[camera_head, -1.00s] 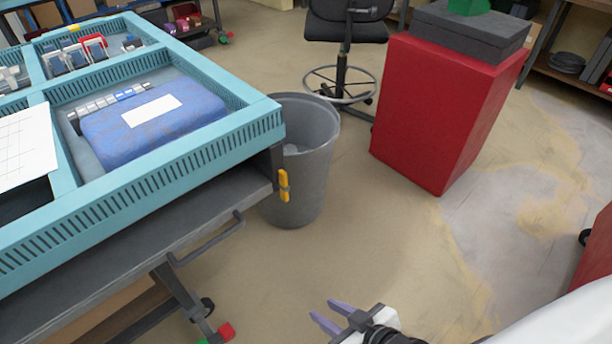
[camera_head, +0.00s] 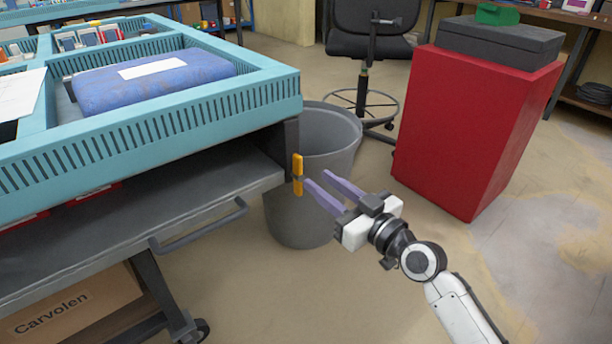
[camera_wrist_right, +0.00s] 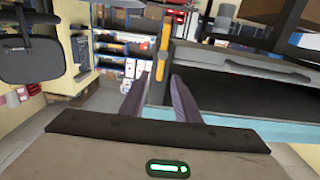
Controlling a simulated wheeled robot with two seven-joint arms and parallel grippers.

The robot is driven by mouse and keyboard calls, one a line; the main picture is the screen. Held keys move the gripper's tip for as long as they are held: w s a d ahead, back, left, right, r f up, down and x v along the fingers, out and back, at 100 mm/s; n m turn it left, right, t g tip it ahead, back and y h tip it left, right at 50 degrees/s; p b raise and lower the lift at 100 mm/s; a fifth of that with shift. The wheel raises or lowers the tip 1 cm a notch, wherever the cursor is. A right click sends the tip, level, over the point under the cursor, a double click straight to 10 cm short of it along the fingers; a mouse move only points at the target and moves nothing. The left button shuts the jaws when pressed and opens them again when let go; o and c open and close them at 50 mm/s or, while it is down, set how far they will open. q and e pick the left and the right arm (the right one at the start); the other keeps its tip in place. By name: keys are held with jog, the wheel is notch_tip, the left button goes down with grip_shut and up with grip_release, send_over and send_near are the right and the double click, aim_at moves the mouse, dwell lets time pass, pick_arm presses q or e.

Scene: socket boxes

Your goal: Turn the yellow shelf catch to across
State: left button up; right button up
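The yellow shelf catch (camera_head: 297,174) is on the dark corner post at the right end of the trolley, just below the blue-green tray. It stands upright, its long side running up and down. My right gripper (camera_head: 317,178) is just to the right of the catch, its two purple fingers apart and pointing at it, with nothing between them. In the right wrist view the catch (camera_wrist_right: 163,50) shows as a yellow bar ahead of the open fingertips (camera_wrist_right: 159,78). Whether a finger touches it I cannot tell. My left gripper is not in view.
A grey bin (camera_head: 330,140) stands right behind the catch and the fingers. The trolley's grey shelf (camera_head: 120,200) with its handle (camera_head: 200,232) lies to the left. A red cabinet (camera_head: 470,130) stands at the right. The floor at the front is open.

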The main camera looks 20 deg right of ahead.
aim_at(301, 169)
jog(key=x, duration=0.6)
jog(key=shift+b, duration=0.35)
jog(key=shift+f, duration=0.1)
grip_shut()
